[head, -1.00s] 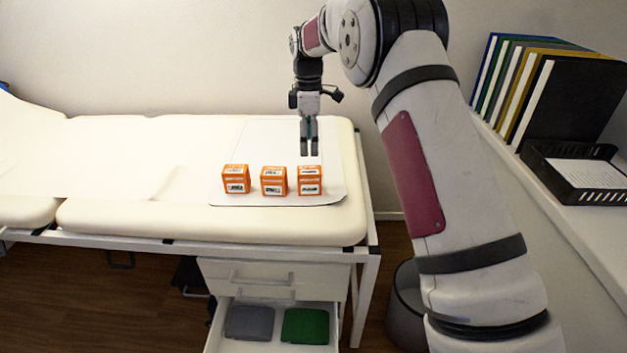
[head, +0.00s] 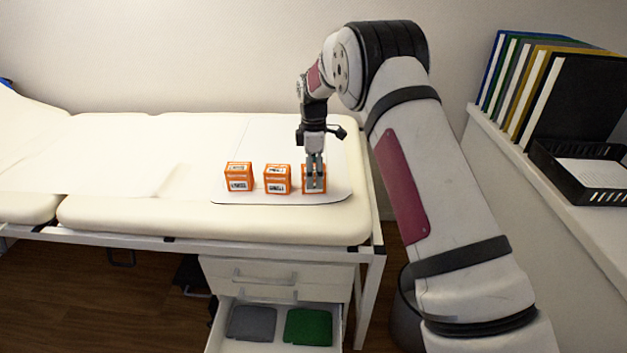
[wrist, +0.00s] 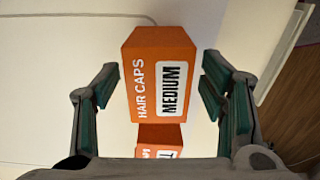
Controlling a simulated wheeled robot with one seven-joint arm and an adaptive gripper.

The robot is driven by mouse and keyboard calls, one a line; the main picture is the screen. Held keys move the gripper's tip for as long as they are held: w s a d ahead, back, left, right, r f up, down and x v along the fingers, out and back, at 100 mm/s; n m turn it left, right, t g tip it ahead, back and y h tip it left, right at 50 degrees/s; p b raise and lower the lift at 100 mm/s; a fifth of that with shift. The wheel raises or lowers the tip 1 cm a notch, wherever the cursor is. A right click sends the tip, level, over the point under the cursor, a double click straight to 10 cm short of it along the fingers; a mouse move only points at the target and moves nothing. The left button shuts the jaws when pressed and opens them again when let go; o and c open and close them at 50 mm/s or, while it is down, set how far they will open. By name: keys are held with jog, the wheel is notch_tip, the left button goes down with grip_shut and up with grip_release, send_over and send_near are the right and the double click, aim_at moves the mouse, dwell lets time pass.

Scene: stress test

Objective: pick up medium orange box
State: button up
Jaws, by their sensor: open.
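The orange box labelled "HAIR CAPS MEDIUM" (wrist: 160,75) lies between the spread fingers of my gripper (wrist: 157,88) in the wrist view, with a gap on each side. In the head view my gripper (head: 315,187) points down at the rightmost orange box (head: 304,182), and its fingers partly hide that box. A middle orange box (head: 277,180) and a left orange box (head: 238,177) stand beside it in a row. Their labels are too small to read. A second orange labelled surface (wrist: 160,135) shows lower in the wrist view, partly hidden.
The boxes stand on a white mat (head: 235,199) on a padded couch (head: 180,218). An open drawer (head: 282,345) below holds a grey item (head: 251,323) and a green item (head: 308,326). Folders (head: 575,95) and a black tray (head: 575,180) stand on the right-hand ledge.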

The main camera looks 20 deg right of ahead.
jog(key=shift+f, duration=1.6)
jog(key=c, duration=1.2)
